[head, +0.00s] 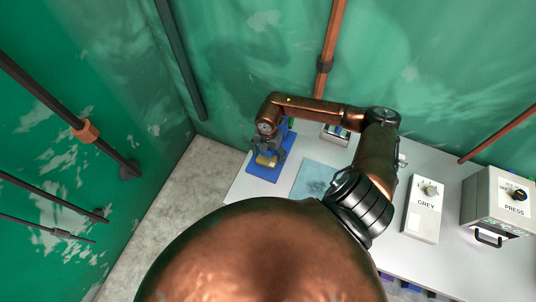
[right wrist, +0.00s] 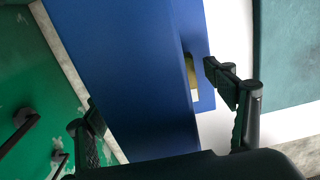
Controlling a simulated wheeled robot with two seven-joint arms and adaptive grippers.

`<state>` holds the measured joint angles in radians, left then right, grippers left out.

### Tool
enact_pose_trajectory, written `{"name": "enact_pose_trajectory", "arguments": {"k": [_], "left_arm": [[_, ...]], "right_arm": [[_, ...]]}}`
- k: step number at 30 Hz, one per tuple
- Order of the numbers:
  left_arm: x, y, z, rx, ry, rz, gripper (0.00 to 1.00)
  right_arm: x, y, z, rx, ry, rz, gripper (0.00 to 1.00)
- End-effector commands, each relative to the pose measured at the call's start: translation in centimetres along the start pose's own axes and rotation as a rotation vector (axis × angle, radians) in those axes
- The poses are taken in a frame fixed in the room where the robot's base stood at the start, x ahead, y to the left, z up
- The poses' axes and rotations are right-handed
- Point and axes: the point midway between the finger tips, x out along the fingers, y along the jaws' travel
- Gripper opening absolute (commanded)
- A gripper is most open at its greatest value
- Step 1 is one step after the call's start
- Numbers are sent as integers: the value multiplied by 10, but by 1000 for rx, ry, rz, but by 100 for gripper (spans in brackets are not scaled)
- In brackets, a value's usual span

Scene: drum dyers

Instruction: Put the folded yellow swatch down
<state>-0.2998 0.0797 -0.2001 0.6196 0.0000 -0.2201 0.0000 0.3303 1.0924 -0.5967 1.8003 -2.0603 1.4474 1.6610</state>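The folded yellow swatch (head: 267,160) shows small on a blue mat (head: 258,175) at the left end of the white table. In the right wrist view a slim part of the yellow swatch (right wrist: 190,75) shows; a large blue surface (right wrist: 130,70) close to the camera hides the rest. My right gripper (head: 270,146) is over the blue mat, near the swatch. In the right wrist view its fingers (right wrist: 155,95) are wide apart, and the right finger stands clear of the yellow. Whether the near blue surface touches the left finger I cannot tell. My left gripper is not in view.
A light blue square (head: 315,178) lies right of the blue mat. A small grey device (head: 335,135) stands at the back. A GREY box (head: 424,210) and a PRESS machine (head: 498,202) stand at the right. Green walls close the left and back.

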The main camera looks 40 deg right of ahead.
Motion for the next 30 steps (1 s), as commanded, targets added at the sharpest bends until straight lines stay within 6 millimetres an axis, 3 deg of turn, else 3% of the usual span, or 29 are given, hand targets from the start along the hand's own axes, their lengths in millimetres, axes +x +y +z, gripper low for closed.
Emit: {"name": "enact_pose_trajectory", "arguments": {"k": [11,24,30], "left_arm": [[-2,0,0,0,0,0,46],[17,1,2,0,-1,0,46],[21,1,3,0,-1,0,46]], "right_arm": [[-8,0,1,0,-2,1,78],[-92,1,1,-1,-3,4,78],[-117,1,0,0,-1,2,78]]}}
